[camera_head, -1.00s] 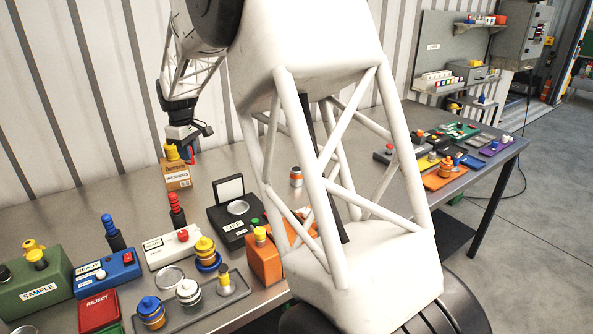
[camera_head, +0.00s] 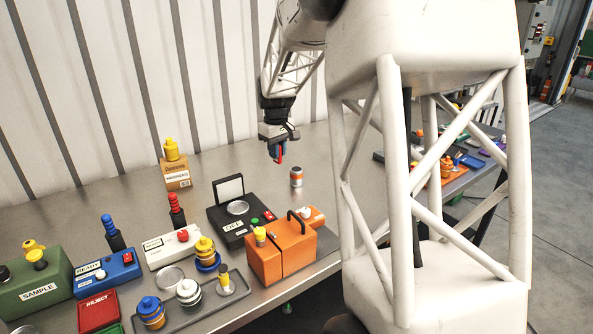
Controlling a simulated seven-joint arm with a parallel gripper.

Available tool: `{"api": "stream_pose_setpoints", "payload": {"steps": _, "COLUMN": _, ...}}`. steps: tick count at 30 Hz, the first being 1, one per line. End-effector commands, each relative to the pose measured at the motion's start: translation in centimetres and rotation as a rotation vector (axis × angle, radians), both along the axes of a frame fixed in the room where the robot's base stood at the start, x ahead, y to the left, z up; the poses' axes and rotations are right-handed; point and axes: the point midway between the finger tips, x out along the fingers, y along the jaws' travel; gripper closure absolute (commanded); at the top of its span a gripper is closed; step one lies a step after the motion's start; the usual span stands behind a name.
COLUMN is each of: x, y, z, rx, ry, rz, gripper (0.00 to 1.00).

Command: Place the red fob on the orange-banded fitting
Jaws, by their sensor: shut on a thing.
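My gripper (camera_head: 279,157) hangs pointing down over the back of the table, shut on the red fob (camera_head: 280,158). Only a small red strip of the fob shows between the dark fingers. The orange-banded fitting (camera_head: 297,177) is a small grey-white cylinder with an orange band, standing upright on the bare tabletop. It is just below and to the right of my gripper in the picture. The fob and the fitting appear apart; the exact height between them is hard to tell.
A black scale (camera_head: 232,228) with a raised lid and an orange case (camera_head: 282,253) with a dark handle stand in front of the fitting. A cardboard box (camera_head: 177,178) with a yellow piece on top is to the left. The tabletop around the fitting is clear.

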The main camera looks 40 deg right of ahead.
Motion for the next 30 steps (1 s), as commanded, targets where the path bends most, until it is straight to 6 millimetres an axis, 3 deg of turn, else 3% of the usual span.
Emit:
{"api": "stream_pose_setpoints", "payload": {"steps": 3, "x": -2.1, "y": -2.3, "z": -0.1, "rx": 0.0, "ry": -0.001, "rz": -0.059, "gripper": 1.0}}
{"api": "stream_pose_setpoints", "payload": {"steps": 12, "x": -5.7, "y": -5.8, "z": -0.3, "rx": 0.0, "ry": -0.001, "rz": -0.158, "gripper": 1.0}}
{"api": "stream_pose_setpoints", "payload": {"steps": 21, "x": -5.7, "y": -5.8, "z": -4.8, "rx": 0.001, "ry": 0.001, "rz": -0.159, "gripper": 1.0}}
{"api": "stream_pose_setpoints", "payload": {"steps": 30, "x": -5.7, "y": -5.8, "z": -5.4, "rx": 0.0, "ry": 0.0, "rz": -0.159, "gripper": 1.0}}
